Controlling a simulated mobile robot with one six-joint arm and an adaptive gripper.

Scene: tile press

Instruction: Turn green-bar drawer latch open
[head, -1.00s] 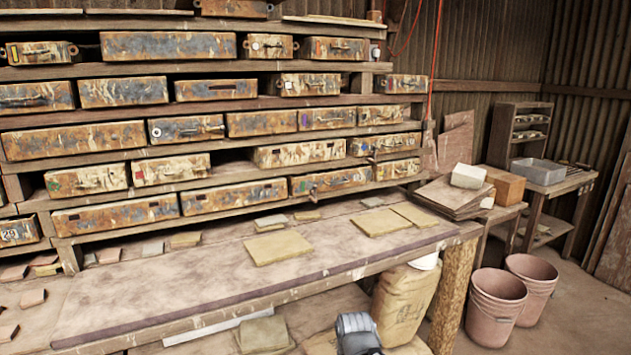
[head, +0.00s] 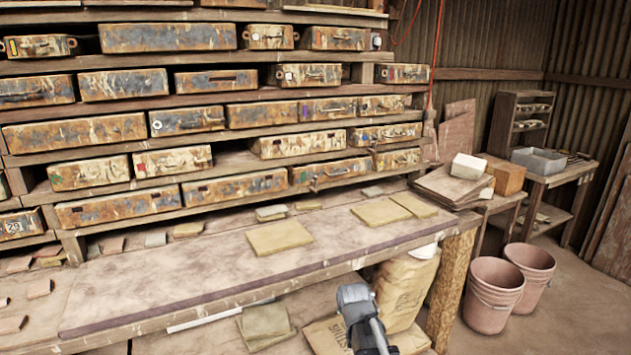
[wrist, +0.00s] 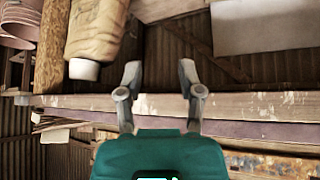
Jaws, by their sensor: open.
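A rust-stained drawer with a small green mark (head: 88,173) sits at the left of a lower shelf row in the head view. No drawer shows clearly in the wrist view. In the head view only a grey part of my arm shows, below the bench front and well away from the green-marked drawer.
The bench top (head: 170,285) holds several flat tiles (head: 280,237) below the drawer rack. A paper sack (head: 405,290) stands under the bench by a wooden post (head: 452,290). Two pink buckets (head: 494,295) stand on the floor at right.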

